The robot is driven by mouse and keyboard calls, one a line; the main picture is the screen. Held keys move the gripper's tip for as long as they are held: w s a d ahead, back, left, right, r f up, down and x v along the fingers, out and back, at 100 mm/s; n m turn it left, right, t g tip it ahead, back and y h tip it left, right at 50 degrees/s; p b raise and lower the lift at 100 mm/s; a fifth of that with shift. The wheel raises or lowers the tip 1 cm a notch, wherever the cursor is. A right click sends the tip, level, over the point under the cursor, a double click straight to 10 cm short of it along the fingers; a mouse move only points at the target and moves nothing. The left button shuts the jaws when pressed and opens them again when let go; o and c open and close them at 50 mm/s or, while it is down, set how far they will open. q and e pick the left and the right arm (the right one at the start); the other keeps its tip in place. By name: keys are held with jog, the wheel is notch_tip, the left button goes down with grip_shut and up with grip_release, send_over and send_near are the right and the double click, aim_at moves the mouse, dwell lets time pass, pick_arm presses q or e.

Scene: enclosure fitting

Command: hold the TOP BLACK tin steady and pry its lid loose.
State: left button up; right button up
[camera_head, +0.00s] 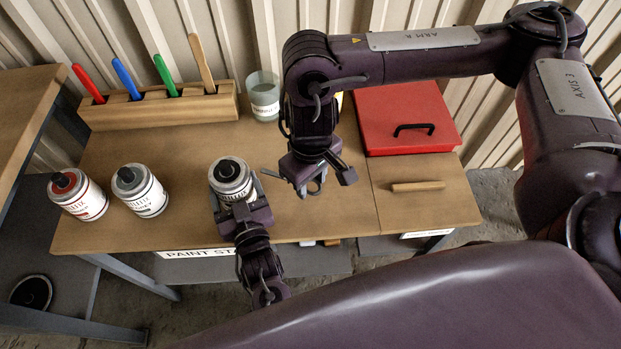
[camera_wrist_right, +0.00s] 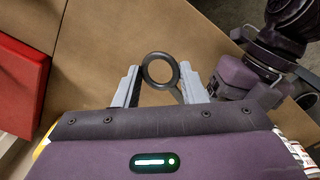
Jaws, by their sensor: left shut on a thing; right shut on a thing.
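A paint tin (camera_head: 231,177) with a pale rim and a dark round mark on its lid stands at the table's front edge. Its label is mostly hidden, so I cannot read the name. My left gripper (camera_head: 241,212) is shut on this tin from the front. The lid appears to be on. My right gripper (camera_head: 312,183) is right of the tin, apart from it, shut on a small grey ring-ended tool. The tool's ring (camera_wrist_right: 160,70) shows between the fingers in the right wrist view; its other end is hard to make out. My left gripper's arm also shows there, at upper right.
Two more tins, one red-banded (camera_head: 78,197) and one grey-white (camera_head: 140,192), stand to the left. A wooden rack (camera_head: 155,112) with coloured handles and a glass jar (camera_head: 264,98) are behind.

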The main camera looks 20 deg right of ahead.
jog(key=shift+r, duration=2.8)
pick_arm(q)
jog(key=o, duration=1.5)
jog(key=shift+o, duration=0.2)
jog(key=s, duration=1.2)
